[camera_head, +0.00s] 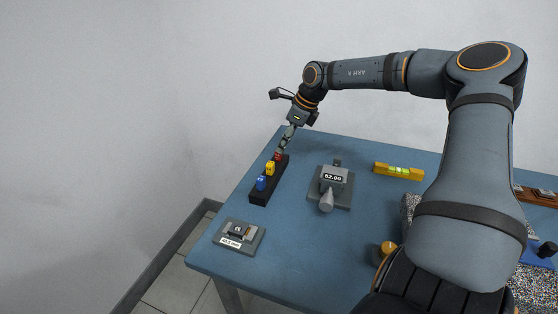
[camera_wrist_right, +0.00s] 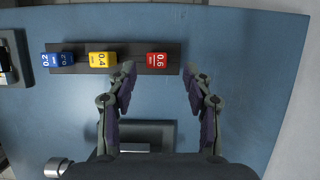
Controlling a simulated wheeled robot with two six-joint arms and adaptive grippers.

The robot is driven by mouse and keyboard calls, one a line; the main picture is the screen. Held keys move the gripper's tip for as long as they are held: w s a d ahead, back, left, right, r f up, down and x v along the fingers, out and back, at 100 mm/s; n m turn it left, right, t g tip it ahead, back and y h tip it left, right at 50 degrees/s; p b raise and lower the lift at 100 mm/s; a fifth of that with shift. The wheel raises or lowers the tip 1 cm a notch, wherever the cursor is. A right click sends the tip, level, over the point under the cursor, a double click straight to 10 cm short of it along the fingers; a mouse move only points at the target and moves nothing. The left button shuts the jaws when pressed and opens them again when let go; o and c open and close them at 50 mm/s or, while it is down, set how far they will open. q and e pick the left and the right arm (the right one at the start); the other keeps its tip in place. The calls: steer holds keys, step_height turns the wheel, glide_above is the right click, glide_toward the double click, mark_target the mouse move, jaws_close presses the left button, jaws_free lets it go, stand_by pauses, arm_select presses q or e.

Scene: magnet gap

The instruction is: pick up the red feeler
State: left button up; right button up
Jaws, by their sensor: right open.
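The red feeler (camera_head: 278,156), marked 0.6, stands at the far end of a black rack (camera_head: 262,192). In the right wrist view the red feeler (camera_wrist_right: 157,60) is just ahead of the gap between my right fingertips, with blue showing on both sides. My right gripper (camera_wrist_right: 159,72) is open and empty. In the head view it (camera_head: 284,144) points down close above the red feeler and partly covers it. A yellow feeler (camera_head: 270,168), marked 0.4, and a blue feeler (camera_head: 261,183), marked 0.2, share the rack. My left gripper is not in view.
A grey device (camera_head: 333,187) with a numeric display stands right of the rack. A grey labelled plate (camera_head: 239,237) lies near the front left edge. A yellow level (camera_head: 398,171) lies farther back. Blue tabletop (camera_head: 300,240) is clear between them.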

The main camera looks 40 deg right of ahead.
mark_target(279, 158)
steer(key=shift+b+x, duration=0.55)
steer(key=shift+x, duration=0.2)
steer(key=x, duration=0.2)
steer(key=shift+w+a+f+p, duration=0.1)
steer(key=shift+a+f+p, duration=0.1)
steer(key=shift+a+p, duration=0.15)
steer(key=shift+w+f, duration=0.1)
steer(key=shift+f, duration=0.2)
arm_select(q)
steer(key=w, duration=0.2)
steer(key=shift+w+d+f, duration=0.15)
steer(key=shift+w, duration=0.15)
arm_select(e)
steer(key=shift+c, duration=0.3)
steer(key=c, duration=0.9)
